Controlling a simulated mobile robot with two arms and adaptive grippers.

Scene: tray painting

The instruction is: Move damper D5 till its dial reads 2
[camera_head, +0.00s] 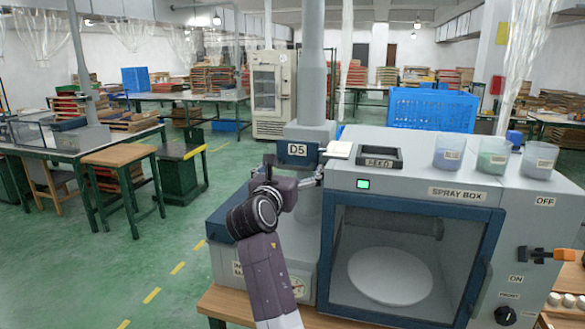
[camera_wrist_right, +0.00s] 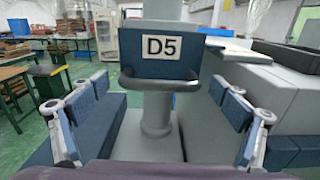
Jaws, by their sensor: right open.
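My right gripper (camera_head: 308,174) is just below and in front of the block. In the right wrist view it (camera_wrist_right: 157,90) is open and empty, its fingers spread left and right of the handle. My left gripper is out of view.
The spray box (camera_head: 455,192), with a glass front and a white turntable (camera_head: 390,276), stands close on the right. Cups (camera_head: 493,157) and a dark tray (camera_head: 380,158) are on top. Green floor (camera_head: 180,240) is clear to the left.

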